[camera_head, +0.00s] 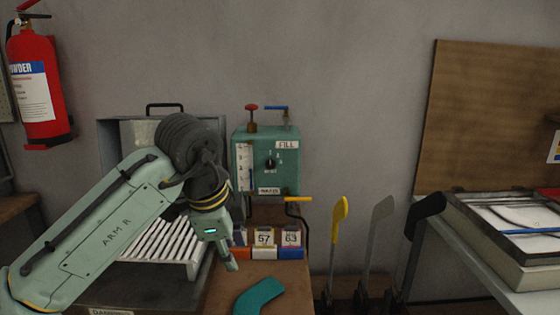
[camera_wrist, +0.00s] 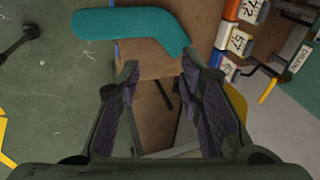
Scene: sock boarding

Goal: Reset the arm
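My arm, marked "ARM R", reaches in from the left in the head view, and my gripper (camera_head: 222,262) hangs down in front of the green machine. In the wrist view my gripper (camera_wrist: 160,75) shows its two fingers spread apart with nothing between them. A teal sock-shaped piece (camera_head: 260,297) lies on the brown bench top below and to the right of my gripper. It also shows in the wrist view (camera_wrist: 135,25), beyond the fingertips and apart from them.
Yellow, grey and black sock forms (camera_head: 378,235) stand upright to the right. A grey table (camera_head: 470,240) carries a framed tray. A slatted rack (camera_head: 165,245) is behind my arm.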

